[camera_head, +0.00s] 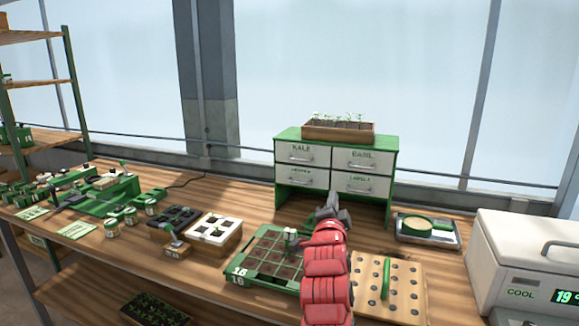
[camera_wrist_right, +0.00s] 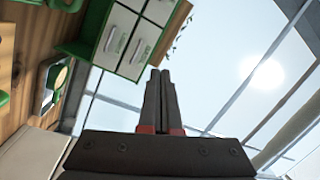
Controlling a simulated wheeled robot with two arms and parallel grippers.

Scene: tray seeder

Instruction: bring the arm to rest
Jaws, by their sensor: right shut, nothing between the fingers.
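My right arm is red and reaches in from the bottom of the head view, over the wooden bench. My right gripper (camera_head: 331,203) is in front of the drawer cabinet, near the right edge of the seed tray. In the right wrist view the gripper (camera_wrist_right: 160,75) has its two dark fingers together with nothing between them. The cabinet's drawers show beside and beyond the fingertips there. My left gripper does not show in either view.
The green seed tray (camera_head: 236,270) with soil cells lies left of my arm. A pegboard (camera_head: 410,290) with holes is to its right. The drawer cabinet (camera_head: 390,150) stands behind. A white cooler box (camera_head: 500,245) is at far right, a metal tray (camera_head: 457,240) beside it.

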